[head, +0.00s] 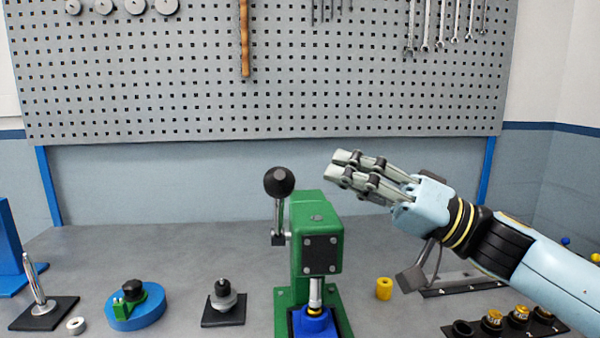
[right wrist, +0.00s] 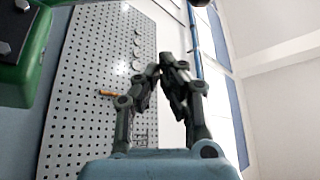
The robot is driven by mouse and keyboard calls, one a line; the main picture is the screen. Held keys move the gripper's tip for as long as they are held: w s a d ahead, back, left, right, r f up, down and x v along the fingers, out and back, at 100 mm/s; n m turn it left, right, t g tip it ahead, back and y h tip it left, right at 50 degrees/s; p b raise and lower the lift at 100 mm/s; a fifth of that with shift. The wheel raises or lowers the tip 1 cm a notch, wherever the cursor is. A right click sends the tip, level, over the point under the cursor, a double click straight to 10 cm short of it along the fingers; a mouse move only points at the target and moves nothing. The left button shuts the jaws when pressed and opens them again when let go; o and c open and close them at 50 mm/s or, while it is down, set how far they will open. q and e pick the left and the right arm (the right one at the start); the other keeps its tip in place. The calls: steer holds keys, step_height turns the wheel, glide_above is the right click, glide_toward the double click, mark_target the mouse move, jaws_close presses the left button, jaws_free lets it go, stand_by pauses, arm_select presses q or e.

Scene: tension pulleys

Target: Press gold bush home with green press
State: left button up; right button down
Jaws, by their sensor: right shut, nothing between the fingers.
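The green press (head: 317,240) stands in the middle of the bench. Its lever with a black ball knob (head: 279,182) is upright on the press's left side. The silver ram (head: 316,292) points down into a blue fixture (head: 300,322). A small gold edge, possibly the gold bush, shows under the ram at the picture's bottom; its seating is cut off from view. My right gripper (head: 343,167) is shut and empty, above and right of the press head, apart from the knob. Its fingers also show closed in the right wrist view (right wrist: 163,75). My left gripper is not in view.
A yellow cylinder (head: 384,288) stands right of the press. Black cups with gold rings (head: 492,319) stand at front right, below my right arm. Left are a blue round fixture (head: 134,308), a grey pulley on a post (head: 223,298) and a silver pin (head: 35,285). A pegboard (head: 330,100) stands behind.

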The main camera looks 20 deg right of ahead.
mark_target(279, 216)
steer(key=r+p+x, duration=0.1)
steer(key=p+x, duration=0.1)
steer(key=x, duration=0.4)
steer(key=s+f, duration=0.1)
steer(key=s+a+f, duration=0.1)
steer(key=f, duration=0.1)
steer(key=shift+s+a+f, duration=0.2)
steer(key=shift+s+f, duration=0.1)
steer(key=shift+f, duration=0.05)
